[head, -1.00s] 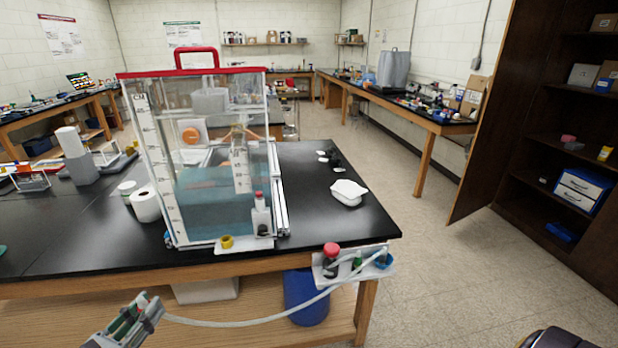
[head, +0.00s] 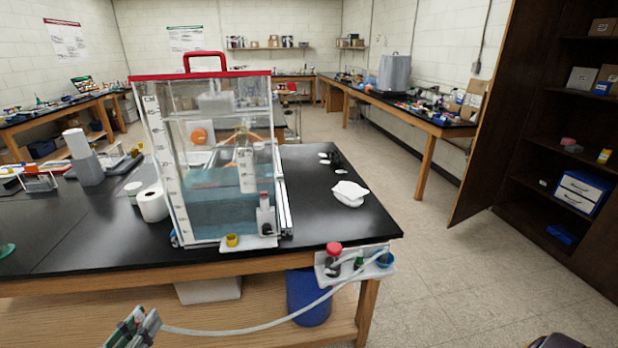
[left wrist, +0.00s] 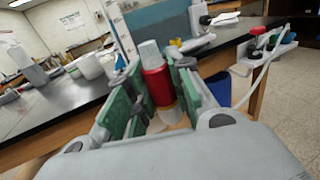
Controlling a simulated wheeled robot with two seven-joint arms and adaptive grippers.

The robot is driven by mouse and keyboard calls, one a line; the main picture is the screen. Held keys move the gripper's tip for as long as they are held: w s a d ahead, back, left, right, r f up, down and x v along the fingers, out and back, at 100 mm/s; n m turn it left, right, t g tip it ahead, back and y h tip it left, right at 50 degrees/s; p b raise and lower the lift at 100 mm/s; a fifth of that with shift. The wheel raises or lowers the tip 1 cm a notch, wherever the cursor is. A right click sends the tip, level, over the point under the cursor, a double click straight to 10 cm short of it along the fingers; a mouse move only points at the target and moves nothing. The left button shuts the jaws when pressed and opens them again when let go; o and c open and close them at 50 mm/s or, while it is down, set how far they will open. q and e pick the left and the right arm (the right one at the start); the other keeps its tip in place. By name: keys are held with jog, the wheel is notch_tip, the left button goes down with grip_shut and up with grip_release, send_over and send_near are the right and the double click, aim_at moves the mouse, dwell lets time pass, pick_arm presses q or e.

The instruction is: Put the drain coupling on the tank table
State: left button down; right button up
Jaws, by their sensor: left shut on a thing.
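My left gripper (head: 138,328) is at the bottom left of the head view, in front of the table's front edge. In the left wrist view its green-padded fingers (left wrist: 155,95) are shut on a red piece with a pale grey end, which looks like the drain coupling (left wrist: 156,82). A pale hose (head: 270,325) runs from the gripper to a small side shelf. The tank table (head: 345,228) has a black top and wooden frame. The clear tank (head: 205,215), with blue-tinted water and a red lid, stands on it. My right gripper does not show.
A yellow ring (head: 231,240) sits at the tank's foot.

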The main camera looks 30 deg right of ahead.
pick_arm(q)
jog(key=s+a+f+n+t+y, duration=0.2)
jog(key=a+f+n+y, duration=0.5)
jog(key=f+y, duration=0.4)
jog(key=shift+a+f+n+t, duration=0.3)
jog(key=shift+a+f+t, duration=0.3)
jog(key=shift+t, duration=0.3)
jog(key=shift+s+f, duration=0.1)
dwell(0.5)
